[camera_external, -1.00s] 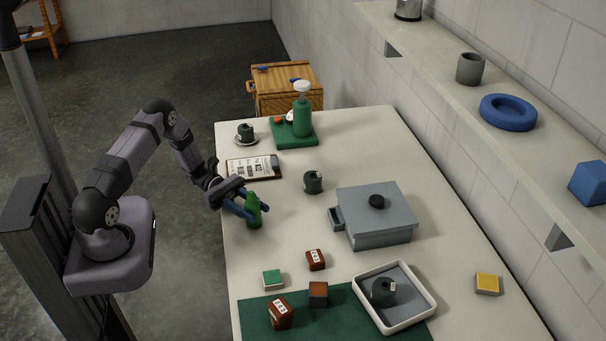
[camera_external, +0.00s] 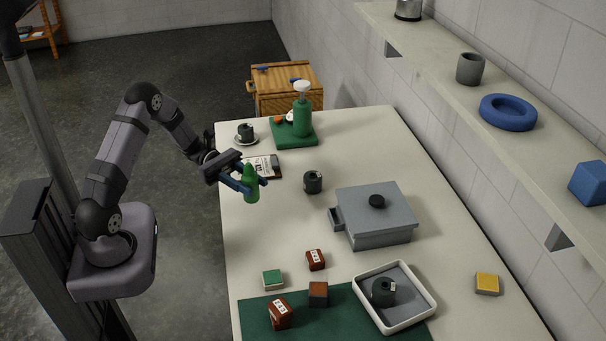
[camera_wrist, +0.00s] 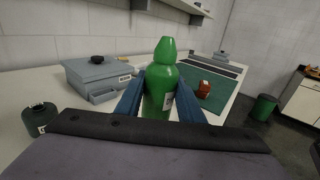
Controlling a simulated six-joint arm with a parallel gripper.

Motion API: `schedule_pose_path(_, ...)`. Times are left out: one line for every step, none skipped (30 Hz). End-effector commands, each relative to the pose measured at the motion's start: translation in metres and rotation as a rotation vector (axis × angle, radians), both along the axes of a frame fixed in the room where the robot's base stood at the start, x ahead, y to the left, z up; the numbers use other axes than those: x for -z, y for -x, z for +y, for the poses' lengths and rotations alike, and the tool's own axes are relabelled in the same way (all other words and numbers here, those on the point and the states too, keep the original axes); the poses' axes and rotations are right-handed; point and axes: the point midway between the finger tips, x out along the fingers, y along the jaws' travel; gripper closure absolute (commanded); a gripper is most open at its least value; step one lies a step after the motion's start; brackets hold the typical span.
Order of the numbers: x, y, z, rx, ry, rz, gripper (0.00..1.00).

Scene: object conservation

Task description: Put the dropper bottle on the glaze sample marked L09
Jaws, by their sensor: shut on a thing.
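The green dropper bottle (camera_external: 251,192) is upright between the blue fingers of my gripper (camera_external: 252,183), held above the left part of the table. In the wrist view the bottle (camera_wrist: 160,88) stands between both fingers, with a white label partly visible. Small blocks that may be the glaze samples lie toward the front: a red-brown labelled block (camera_external: 280,315), another red-brown labelled block (camera_external: 316,259), a brown block (camera_external: 318,294) and a green-topped block (camera_external: 272,280). The label markings are too small to read, so I cannot tell which is L09.
A grey lidded box (camera_external: 372,228) stands right of my gripper. A white-rimmed tray (camera_external: 425,312) holds another jar. A clipboard (camera_external: 243,165) lies behind the bottle. A green mat (camera_external: 255,318) covers the front. Bare table separates the bottle from the blocks.

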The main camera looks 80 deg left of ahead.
Motion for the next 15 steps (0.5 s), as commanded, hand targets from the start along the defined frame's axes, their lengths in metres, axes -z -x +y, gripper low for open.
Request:
schedule_pose_path(-0.001, 0.000, 0.000, 0.000, 0.001, -0.001, 0.89)
schedule_pose_path(-0.002, 0.000, 0.000, 0.000, 0.001, -0.001, 0.89)
schedule_pose_path(-0.002, 0.000, 0.000, 0.000, 0.001, -0.001, 0.89)
schedule_pose_path(-0.002, 0.000, 0.000, 0.000, 0.001, -0.001, 0.89)
schedule_pose_path(-0.002, 0.000, 0.000, 0.000, 0.001, -0.001, 0.89)
schedule_pose_path(-0.002, 0.000, -0.001, 0.002, 0.001, -0.001, 0.89)
schedule_pose_path(-0.001, -0.001, -0.002, 0.005, 0.001, -0.001, 0.89)
schedule_pose_path(-0.001, -0.001, -0.003, 0.009, 0.001, -0.001, 0.89)
schedule_pose_path(0.000, -0.003, -0.007, 0.018, 0.001, -0.001, 0.89)
schedule_pose_path(0.001, -0.004, -0.010, 0.027, 0.001, -0.001, 0.89)
schedule_pose_path(0.002, -0.006, -0.014, 0.038, 0.001, -0.001, 0.89)
schedule_pose_path(0.002, -0.008, -0.020, 0.056, 0.000, -0.001, 0.89)
schedule_pose_path(0.002, -0.010, -0.026, 0.072, 0.000, -0.002, 0.89)
schedule_pose_path(0.001, -0.013, -0.032, 0.091, -0.001, -0.002, 0.89)
schedule_pose_path(0.000, -0.017, -0.043, 0.119, -0.001, -0.003, 0.89)
